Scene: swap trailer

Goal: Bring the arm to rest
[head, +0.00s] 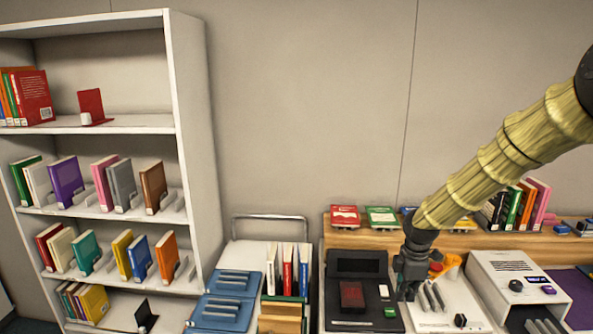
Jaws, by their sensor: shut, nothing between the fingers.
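My arm comes in from the right edge in a straw-yellow sleeve and slopes down to the left. My gripper (408,294) points down at its end, over the counter between a black tray-like unit (354,262) and a white panel (463,296). The fingers are small and dark in this view. They are shut with nothing between them. Whether the tips touch the surface below cannot be told.
A white bookshelf (190,130) with several books stands at the left. A cart (270,217) with blue trays and upright books is beside the counter. A white machine (500,270) and a row of books (515,205) stand at the right. The wall above is clear.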

